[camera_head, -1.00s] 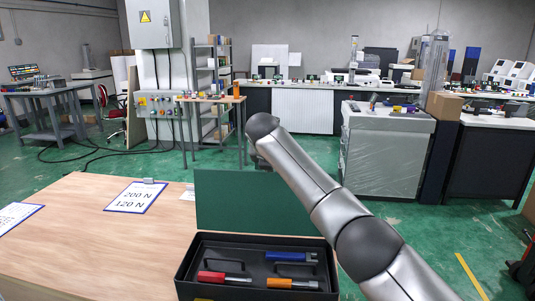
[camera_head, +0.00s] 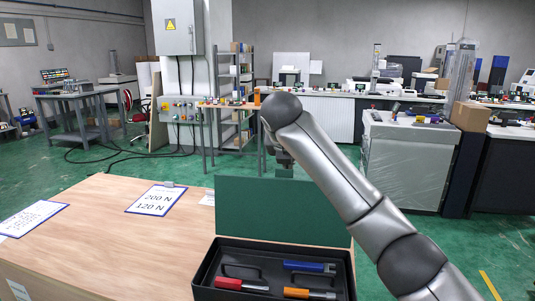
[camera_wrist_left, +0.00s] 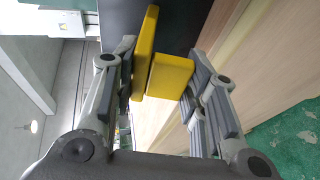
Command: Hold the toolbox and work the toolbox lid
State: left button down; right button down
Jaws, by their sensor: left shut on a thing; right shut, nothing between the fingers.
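The black toolbox (camera_head: 204,281) stands at the front of the wooden table with its green lid (camera_head: 285,208) standing up at the back. Red, blue and orange handled tools lie inside. My right gripper (camera_head: 285,160) is just behind the lid's top edge, shut and empty; its tips are partly hidden by the lid, and I cannot tell whether it touches. In the left wrist view my left gripper (camera_wrist_left: 162,80) is shut on a yellow handle (camera_wrist_left: 172,75) in front of a dark toolbox wall (camera_wrist_left: 185,22). The left gripper does not show in the head view.
The wooden table (camera_head: 110,235) is clear left of the toolbox except for a sign reading 200 N and 120 N (camera_head: 157,200) and another sheet (camera_head: 32,217). Green floor lies beyond the table. Benches and a grey cabinet (camera_head: 405,165) stand farther back.

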pick_arm(q)
jog(key=shift+s+f, duration=0.1)
jog(key=shift+f, duration=0.2)
jog(key=c, duration=1.2)
grip_release()
jog(key=shift+c, duration=0.2)
jog(key=o, duration=0.5)
jog(key=shift+r, duration=0.1)
jog(key=shift+c, duration=0.2)
jog(key=shift+r, duration=0.15)
